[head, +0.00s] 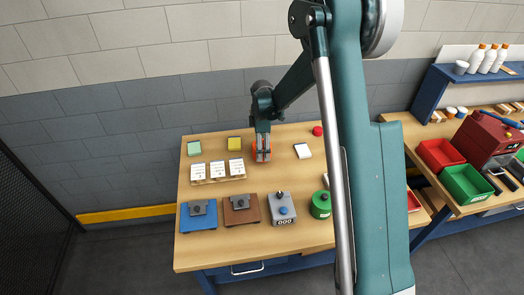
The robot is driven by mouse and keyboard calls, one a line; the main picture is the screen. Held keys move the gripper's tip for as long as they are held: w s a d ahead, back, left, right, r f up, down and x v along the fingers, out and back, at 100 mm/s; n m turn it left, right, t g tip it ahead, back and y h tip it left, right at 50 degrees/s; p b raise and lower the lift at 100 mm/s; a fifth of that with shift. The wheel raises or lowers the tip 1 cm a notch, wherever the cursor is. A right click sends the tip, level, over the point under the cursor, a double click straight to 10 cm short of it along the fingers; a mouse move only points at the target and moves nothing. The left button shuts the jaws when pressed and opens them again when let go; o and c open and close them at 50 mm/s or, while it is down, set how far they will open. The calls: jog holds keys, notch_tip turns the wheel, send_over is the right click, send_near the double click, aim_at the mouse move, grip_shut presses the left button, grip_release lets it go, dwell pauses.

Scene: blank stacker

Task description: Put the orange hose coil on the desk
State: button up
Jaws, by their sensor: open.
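The orange hose coil (254,153) shows at the back middle of the wooden desk (235,259), partly hidden by my gripper (262,157). My gripper points down at the coil, its fingers in front of the orange. The fingers are open. The coil appears to be at desk level, but I cannot tell whether the fingers touch it or exactly how it rests.
Green (194,148) and yellow (235,143) pads, white cards (236,168), a white pad (303,151) and a red knob (317,131) surround it.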

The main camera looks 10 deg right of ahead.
notch_tip(320, 180, up, 10)
jog(key=shift+r, duration=0.1)
dwell(0.4)
dwell(0.5)
jog(key=shift+s+d+r, duration=0.1)
jog(key=shift+s+r, duration=0.15)
jog(key=shift+r, duration=0.1)
jog(key=s+d+r+m+t, duration=0.35)
jog(key=s+r+m, duration=0.45)
jog(key=s+r, duration=1.05)
jog(key=s+d+f+m+t, duration=0.1)
jog(key=s+m, duration=0.3)
jog(key=s, duration=0.8)
jog(key=s+d+m+t, duration=0.1)
jog(key=s+m, duration=0.3)
jog(key=s, duration=0.8)
jog(key=shift+d+f+m+t, duration=0.15)
jog(key=shift+f+m+t, duration=0.25)
jog(key=shift+t, duration=0.45)
